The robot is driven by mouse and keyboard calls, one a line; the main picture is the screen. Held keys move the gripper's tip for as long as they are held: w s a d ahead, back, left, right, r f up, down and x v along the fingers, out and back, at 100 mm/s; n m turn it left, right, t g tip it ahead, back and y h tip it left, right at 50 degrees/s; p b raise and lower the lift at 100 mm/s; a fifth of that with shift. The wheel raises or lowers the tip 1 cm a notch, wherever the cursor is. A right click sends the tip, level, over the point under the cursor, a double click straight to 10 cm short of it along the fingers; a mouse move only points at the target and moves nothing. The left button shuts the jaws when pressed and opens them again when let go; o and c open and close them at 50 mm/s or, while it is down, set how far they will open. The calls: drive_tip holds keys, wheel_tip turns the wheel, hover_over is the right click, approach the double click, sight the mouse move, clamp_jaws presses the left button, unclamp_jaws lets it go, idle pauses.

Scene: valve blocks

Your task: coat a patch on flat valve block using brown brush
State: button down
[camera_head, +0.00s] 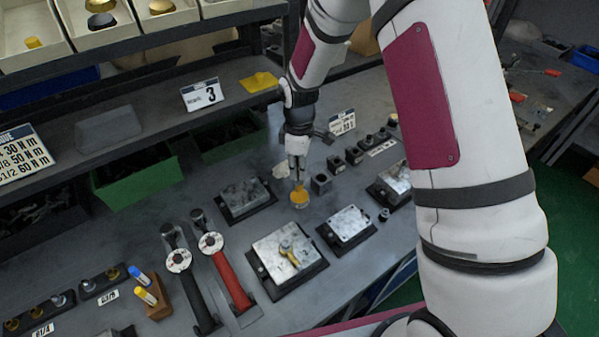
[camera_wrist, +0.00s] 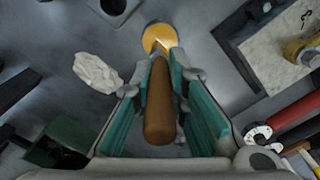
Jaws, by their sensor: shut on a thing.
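My gripper (camera_head: 297,167) points down over the bench and is shut on the brown brush (camera_wrist: 159,108), whose handle stands between the teal finger pads in the wrist view. The brush's lower end is at a small round yellow-orange pot (camera_head: 299,197), also seen in the wrist view (camera_wrist: 159,37); I cannot tell how deep it reaches. I cannot tell which is the flat valve block. A larger block (camera_head: 270,250) carries a brass fitting.
A crumpled white cloth (camera_head: 280,171) lies beside the pot. Black- and red-handled torque wrenches (camera_head: 232,280) lie at the front. Small dark blocks (camera_head: 321,184) stand right of the pot. Another block (camera_head: 392,182) sits near my arm. A shelf with a "3" sign (camera_head: 202,95) overhangs the back.

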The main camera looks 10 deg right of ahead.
drive_tip(key=shift+r+p, duration=0.45)
drive_tip(key=shift+r, duration=1.65)
drive_tip(key=shift+d, duration=0.1)
